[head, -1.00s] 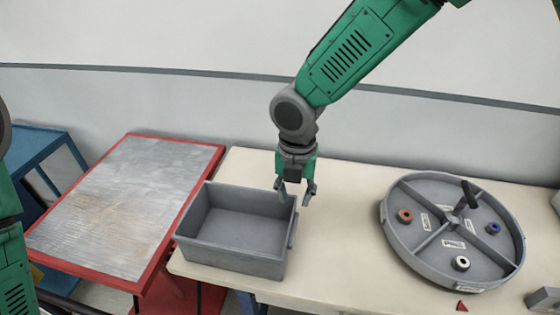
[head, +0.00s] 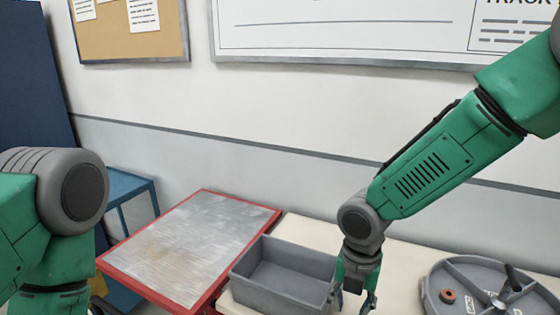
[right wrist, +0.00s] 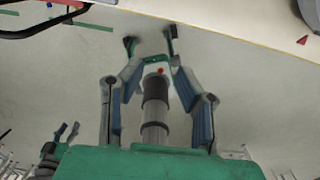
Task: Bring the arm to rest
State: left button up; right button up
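My right arm comes in from the upper right in the head view. Its gripper (head: 354,298) points down by the right side of the grey bin, with its fingers apart and nothing seen between them. The right wrist view shows the same gripper (right wrist: 151,42) open and empty. My left arm (head: 62,215) is at the left edge of the head view, bent, with its gripper out of that picture. A small dark two-fingered shape (right wrist: 58,143) at lower left in the right wrist view looks like my left gripper; its finger state is unclear.
The empty grey bin (head: 242,270) stands on the cream table (head: 405,262). A round divided grey tray (head: 438,292) with a red-brown ring (head: 448,296) is at right. A red-edged metal-topped table (head: 195,245) is at left. A blue stand (head: 128,190) is behind my left arm.

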jog(key=s+d+f+m+g+y+b, duration=0.15)
jog(key=s+f+m+b, duration=0.25)
jog(key=s+f+m, duration=0.55)
jog(key=s+d+f+m+t+y+b, duration=0.15)
jog(key=s+f+m+b, duration=0.35)
jog(key=f, duration=0.9)
pick_arm(q)
notch_tip(320, 180, down, 16)
jog(key=b, duration=0.7)
pick_arm(e)
jog(key=s+d+f+m+h, duration=0.3)
jog(key=s+d+f+m, duration=0.8)
jog(key=m, duration=0.4)
jog(key=shift+s+d+f+m+t, duration=0.3)
jog(key=shift+s+f+m, duration=0.1)
jog(key=shift+s, duration=0.2)
pick_arm(q)
jog(key=shift+s+a+f, duration=0.1)
jog(key=shift+a+f, duration=0.05)
pick_arm(e)
jog(key=shift+w+a, duration=0.1)
jog(key=shift+a, duration=0.1)
